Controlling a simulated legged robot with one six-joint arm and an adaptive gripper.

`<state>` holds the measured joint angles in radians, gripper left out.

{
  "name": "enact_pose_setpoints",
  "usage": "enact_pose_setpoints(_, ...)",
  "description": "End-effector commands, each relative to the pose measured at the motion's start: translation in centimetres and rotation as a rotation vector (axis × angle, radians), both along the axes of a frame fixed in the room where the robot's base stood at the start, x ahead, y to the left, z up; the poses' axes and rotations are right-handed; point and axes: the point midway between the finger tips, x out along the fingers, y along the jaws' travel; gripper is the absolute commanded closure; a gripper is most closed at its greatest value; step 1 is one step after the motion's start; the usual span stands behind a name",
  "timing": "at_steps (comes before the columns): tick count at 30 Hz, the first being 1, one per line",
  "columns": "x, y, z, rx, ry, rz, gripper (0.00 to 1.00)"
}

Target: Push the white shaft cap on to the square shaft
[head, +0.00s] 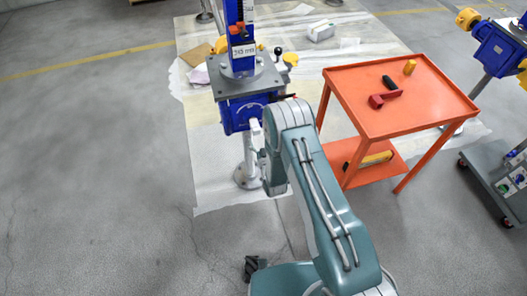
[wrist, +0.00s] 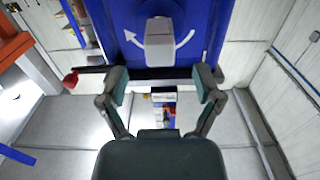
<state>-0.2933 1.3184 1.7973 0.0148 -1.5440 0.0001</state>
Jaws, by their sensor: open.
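The blue jack gearbox (head: 236,116) stands on a grey post, left of my arm in the head view. In the wrist view its blue face (wrist: 196,20) fills the top and carries a curved white arrow. A pale, squarish block that looks like the white shaft cap (wrist: 160,42) sits at the middle of that arrow. The square shaft is not visible; the cap may cover it, and I cannot tell how far on it sits. My gripper (wrist: 161,80) is open, its two fingers apart below the cap with nothing between them. In the head view my wrist mostly hides the fingers.
An orange trolley (head: 345,76) stands right of the jack, with a red tool (head: 384,98) and other small items on top. A grey cart (head: 505,180) is at the far right. The floor at left is clear.

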Motion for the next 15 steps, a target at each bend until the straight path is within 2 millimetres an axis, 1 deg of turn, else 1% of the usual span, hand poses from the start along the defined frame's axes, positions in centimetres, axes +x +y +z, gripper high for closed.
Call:
enact_pose_setpoints(1,-1.1,-0.3,-0.1,-0.001,0.004,0.000,0.17)
enact_pose_setpoints(3,-2.5,-0.7,-0.1,-0.001,0.003,0.000,0.17)
enact_pose_setpoints(6,-4.4,-1.2,-0.1,-0.001,0.003,0.000,0.17)
enact_pose_setpoints(9,-5.8,-1.6,-0.1,-0.001,0.002,0.000,0.17)
enact_pose_setpoints(12,-6.7,-1.9,-0.1,0.000,0.001,0.000,0.17)
enact_pose_setpoints(15,-7.1,-2.0,-0.1,0.000,0.001,0.000,0.17)
